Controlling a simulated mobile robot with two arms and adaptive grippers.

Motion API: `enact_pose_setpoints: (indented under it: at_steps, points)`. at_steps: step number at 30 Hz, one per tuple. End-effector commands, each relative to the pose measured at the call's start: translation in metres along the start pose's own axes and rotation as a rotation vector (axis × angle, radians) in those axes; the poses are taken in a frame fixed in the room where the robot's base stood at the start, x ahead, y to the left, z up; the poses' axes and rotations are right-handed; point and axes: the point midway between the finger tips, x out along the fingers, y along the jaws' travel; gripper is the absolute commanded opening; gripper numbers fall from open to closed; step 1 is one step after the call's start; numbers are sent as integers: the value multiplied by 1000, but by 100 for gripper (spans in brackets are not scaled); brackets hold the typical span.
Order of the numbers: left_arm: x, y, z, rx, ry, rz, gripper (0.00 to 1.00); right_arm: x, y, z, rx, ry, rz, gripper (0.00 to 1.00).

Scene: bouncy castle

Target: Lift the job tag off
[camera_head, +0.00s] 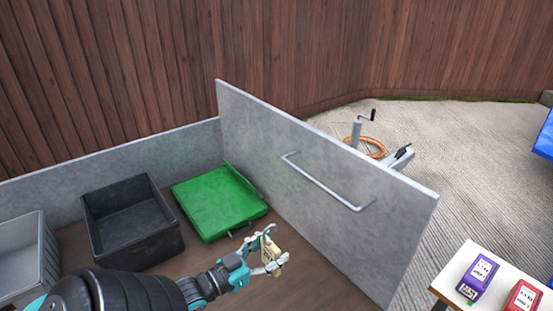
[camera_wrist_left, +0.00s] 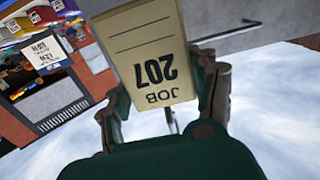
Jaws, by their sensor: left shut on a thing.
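The job tag (camera_wrist_left: 152,50) is a cream card printed "JOB 207", upside down in the left wrist view. It sits between the fingers of my left gripper (camera_wrist_left: 165,95), which is shut on it. In the head view the left gripper (camera_head: 272,254) is above the brown bed floor, in front of the green case. The tag there is a small pale piece (camera_head: 273,268) partly covered by the fingers. What the tag hung from cannot be made out. My right gripper is not in view.
A grey panel with a metal handle (camera_head: 325,182) stands right of the gripper. A green case (camera_head: 215,203), a black crate (camera_head: 133,223) and a grey crate (camera_head: 28,262) sit left. A table (camera_head: 490,262) at lower right holds purple (camera_head: 478,277) and red (camera_head: 523,297) boxes.

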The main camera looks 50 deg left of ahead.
Motion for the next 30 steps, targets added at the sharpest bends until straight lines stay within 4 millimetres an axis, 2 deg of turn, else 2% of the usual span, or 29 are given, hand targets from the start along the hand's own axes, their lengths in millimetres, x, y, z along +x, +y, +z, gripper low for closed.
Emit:
enact_pose_setpoints:
  at_steps: [16, 30]
  points:
    - [-55, 0, -1, 1, -3, -1, 33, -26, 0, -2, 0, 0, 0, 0]
    - [-60, 0, 0, 1, 1, 0, 33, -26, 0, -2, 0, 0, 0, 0]
